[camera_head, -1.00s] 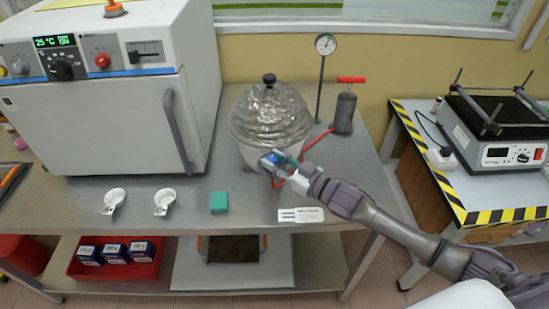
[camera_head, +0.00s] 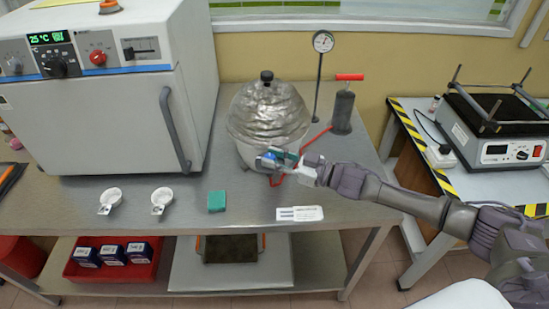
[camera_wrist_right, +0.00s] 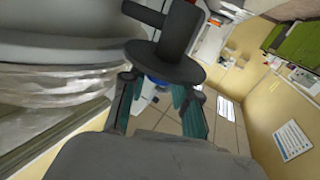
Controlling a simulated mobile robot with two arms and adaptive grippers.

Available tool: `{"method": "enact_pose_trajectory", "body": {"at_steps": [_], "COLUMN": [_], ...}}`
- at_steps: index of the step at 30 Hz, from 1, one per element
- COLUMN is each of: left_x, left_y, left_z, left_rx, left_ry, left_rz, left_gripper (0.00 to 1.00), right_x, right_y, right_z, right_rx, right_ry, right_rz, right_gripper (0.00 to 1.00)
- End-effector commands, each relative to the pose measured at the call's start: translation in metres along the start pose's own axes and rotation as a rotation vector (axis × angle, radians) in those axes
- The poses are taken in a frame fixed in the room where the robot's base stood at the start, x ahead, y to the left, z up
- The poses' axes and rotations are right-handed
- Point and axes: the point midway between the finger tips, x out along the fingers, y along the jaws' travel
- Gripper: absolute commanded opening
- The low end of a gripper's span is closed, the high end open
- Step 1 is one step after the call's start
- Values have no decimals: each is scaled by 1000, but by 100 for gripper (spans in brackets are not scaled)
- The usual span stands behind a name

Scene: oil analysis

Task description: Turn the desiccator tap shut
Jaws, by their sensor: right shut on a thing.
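The desiccator (camera_head: 268,112) is a rounded vessel with a silvery, rippled lid and a dark knob, standing on the steel bench. Its tap (camera_head: 267,158) shows as a small blue bit low on the vessel's front. My right gripper (camera_head: 277,158) is shut on the tap, coming from the right, and hides most of it. In the right wrist view, my right gripper (camera_wrist_right: 158,100) has its teal-padded fingers on either side of a blue part, behind a dark grey disc and stem (camera_wrist_right: 168,62). The tap's exact angle cannot be told. My left gripper is out of view.
A red hose (camera_head: 315,138) runs from near the tap to a hand pump (camera_head: 343,108). A gauge (camera_head: 323,42) stands behind. An oven (camera_head: 110,95) is at left. Two white dishes (camera_head: 162,196), a teal block (camera_head: 217,201) and a label card (camera_head: 300,213) lie in front.

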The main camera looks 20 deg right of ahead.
Motion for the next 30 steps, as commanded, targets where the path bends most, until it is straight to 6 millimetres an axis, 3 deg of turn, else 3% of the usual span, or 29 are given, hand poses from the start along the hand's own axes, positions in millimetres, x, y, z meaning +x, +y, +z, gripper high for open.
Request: {"method": "enact_pose_trajectory", "body": {"at_steps": [1,6,17,30], "left_x": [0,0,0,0], "left_y": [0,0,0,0], "left_z": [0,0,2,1], "left_rx": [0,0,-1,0], "left_ry": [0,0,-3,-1], "left_rz": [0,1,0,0], "left_gripper": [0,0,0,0], "right_x": [1,1,-6,-91], "right_y": [1,1,0,0], "right_z": [-3,-2,0,1], "right_rx": [-3,-2,0,0], "right_ry": [5,4,0,-4], "right_rz": [2,2,1,2], "right_gripper": [32,56,56,56]}}
